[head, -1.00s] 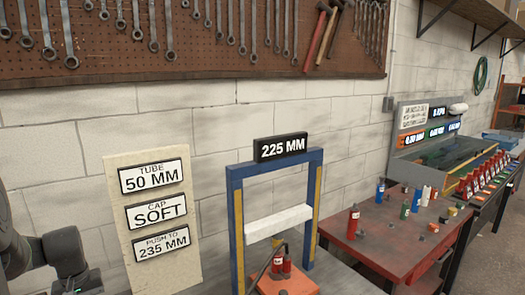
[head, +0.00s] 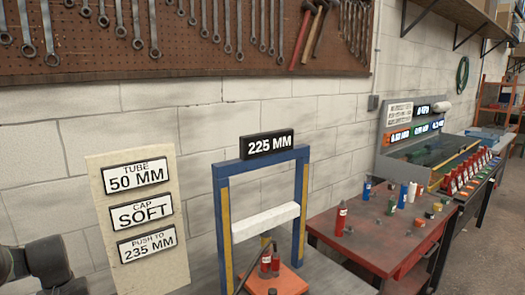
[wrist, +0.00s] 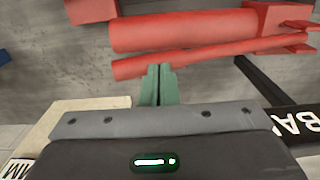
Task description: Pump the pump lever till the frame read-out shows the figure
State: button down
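The blue frame (head: 222,215) with yellow strips stands in the middle of the head view. Its black read-out (head: 268,144) shows 225 MM. A white crossbar (head: 265,222) spans the frame. The fingertips are by a thin red bar (wrist: 190,62) under a thicker red cylinder (wrist: 180,32); contact is unclear. The gripper's fingers are outside the head view.
A cream board (head: 105,215) left of the frame reads TUBE 50 MM, CAP SOFT, PUSH TO 235 MM. A red table (head: 375,245) with bottles and small parts stands right. A black bar (wrist: 262,85) and lettered plate (wrist: 290,120) show in the wrist view.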

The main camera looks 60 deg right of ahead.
notch_tip(320, 180, down, 6)
jog(key=b, duration=0.3)
jog(key=shift+f+b, duration=0.2)
jog(key=shift+b, duration=0.15)
notch_tip(320, 180, up, 9)
jog(key=p, duration=0.6)
jog(key=shift+f, duration=0.3)
dwell(1.7)
dwell(0.8)
notch_tip(320, 180, down, 8)
jog(key=b, duration=0.6)
jog(key=shift+f, duration=0.2)
notch_tip(320, 180, up, 8)
jog(key=p, duration=0.6)
jog(key=shift+r, duration=0.2)
